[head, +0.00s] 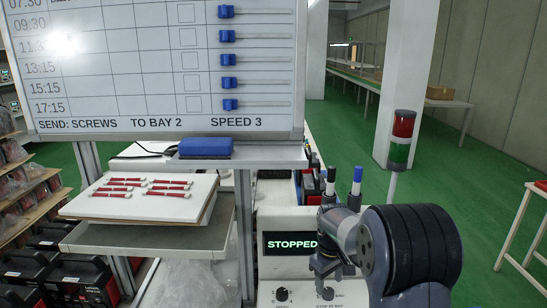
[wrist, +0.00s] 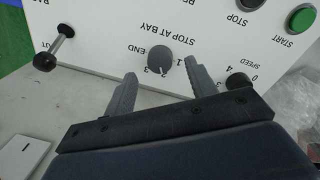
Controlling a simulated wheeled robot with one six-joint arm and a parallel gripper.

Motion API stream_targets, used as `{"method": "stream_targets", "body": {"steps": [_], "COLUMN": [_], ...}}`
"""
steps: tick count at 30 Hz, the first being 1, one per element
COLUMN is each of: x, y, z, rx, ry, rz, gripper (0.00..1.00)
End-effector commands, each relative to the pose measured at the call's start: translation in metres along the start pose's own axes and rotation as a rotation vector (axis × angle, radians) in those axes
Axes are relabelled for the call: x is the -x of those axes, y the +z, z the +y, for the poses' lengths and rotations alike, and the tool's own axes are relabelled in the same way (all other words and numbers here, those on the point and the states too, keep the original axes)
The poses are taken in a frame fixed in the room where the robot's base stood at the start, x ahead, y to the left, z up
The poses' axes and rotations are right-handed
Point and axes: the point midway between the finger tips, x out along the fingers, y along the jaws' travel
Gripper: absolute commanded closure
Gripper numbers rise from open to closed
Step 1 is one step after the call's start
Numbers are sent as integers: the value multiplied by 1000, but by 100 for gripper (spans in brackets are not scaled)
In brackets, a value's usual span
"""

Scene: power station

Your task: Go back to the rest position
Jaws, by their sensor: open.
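My gripper (head: 328,272) is at the front of the control box, above the lower dials in the head view. In the wrist view my gripper (wrist: 160,72) has its two grey fingers apart, with nothing held between them. The grey STOP AT BAY knob (wrist: 159,58) shows between and just beyond the fingertips; I cannot tell whether they touch it. The digits 1, 2 and 3 are near it. In the head view the STOP AT BAY knob (head: 327,293) sits just below the gripper. The display (head: 290,243) reads STOPPED.
A SPEED knob (wrist: 239,82), a green START button (wrist: 302,19) and a metal lever (wrist: 55,47) are on the panel. A whiteboard (head: 165,60) reads SCREWS, BAY 2, SPEED 3. A signal lamp (head: 401,138) stands behind.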

Motion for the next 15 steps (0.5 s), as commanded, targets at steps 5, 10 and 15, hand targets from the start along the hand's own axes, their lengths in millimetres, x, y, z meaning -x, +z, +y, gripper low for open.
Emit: {"method": "stream_targets", "body": {"steps": [5, 10, 15], "x": [35, 59, 71], "y": [-1, -1, 0], "z": [0, 0, 0], "rx": [-1, -2, -2], "ry": [2, 1, 0], "rz": [4, 1, 0], "gripper": [47, 47, 47]}}
